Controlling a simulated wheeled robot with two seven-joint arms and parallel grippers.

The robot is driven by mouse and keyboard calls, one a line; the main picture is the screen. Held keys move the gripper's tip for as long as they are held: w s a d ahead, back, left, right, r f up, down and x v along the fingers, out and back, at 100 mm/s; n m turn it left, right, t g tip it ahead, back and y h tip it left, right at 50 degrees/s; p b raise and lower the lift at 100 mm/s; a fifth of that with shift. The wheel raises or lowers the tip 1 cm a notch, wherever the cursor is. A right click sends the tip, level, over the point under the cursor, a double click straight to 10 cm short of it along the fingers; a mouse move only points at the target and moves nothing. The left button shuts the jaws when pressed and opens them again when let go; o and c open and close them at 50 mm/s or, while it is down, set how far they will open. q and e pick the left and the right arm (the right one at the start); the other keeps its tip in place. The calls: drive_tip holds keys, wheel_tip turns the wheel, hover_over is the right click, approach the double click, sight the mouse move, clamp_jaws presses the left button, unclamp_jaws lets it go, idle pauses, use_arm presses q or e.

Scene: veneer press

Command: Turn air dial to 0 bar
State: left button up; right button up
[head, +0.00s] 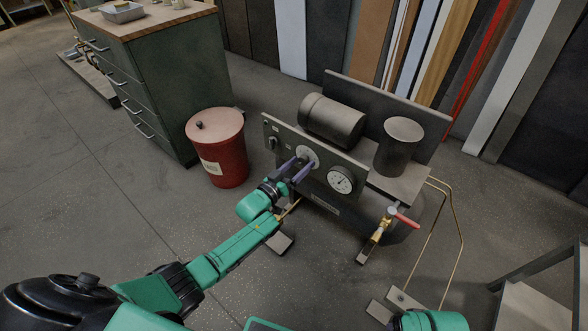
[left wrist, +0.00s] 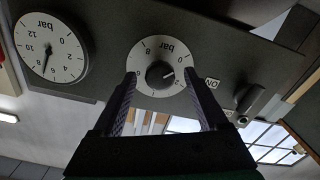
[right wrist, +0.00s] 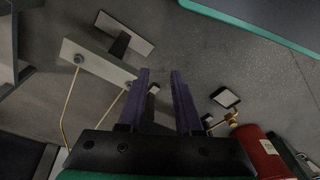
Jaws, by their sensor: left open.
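The air dial (head: 307,157) is a pale round plate with a dark knob on the front panel of the press unit. In the left wrist view the dial (left wrist: 152,50) appears upside down, its knob (left wrist: 160,73) at the centre. A small pointer mark faces right, near the scale's end; its exact reading is too small to tell. My left gripper (head: 296,168) is at the panel. Its open fingers (left wrist: 159,75) stand on both sides of the knob, with gaps visible. My right gripper (right wrist: 160,74) is open and empty, above the floor, away from the dial.
A pressure gauge (head: 341,180) sits beside the dial; its needle (left wrist: 47,60) points roughly between 6 and 8. A switch (left wrist: 250,98) is on the dial's other side. A red-handled valve (head: 403,217), brass pipes and a red bin (head: 217,150) flank the unit.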

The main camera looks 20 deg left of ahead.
use_arm(q)
drive_tip(key=p+v, duration=0.4)
drive_tip(key=v, duration=1)
drive_tip(key=shift+s, duration=0.25)
use_arm(e)
drive_tip(key=s+d+f, duration=0.2)
drive_tip(key=s+f, duration=0.2)
drive_tip(key=f, duration=0.5)
drive_tip(key=shift+s+d+f+h, duration=0.15)
drive_tip(key=shift+d+h, duration=0.05)
drive_tip(key=shift+h, duration=0.1)
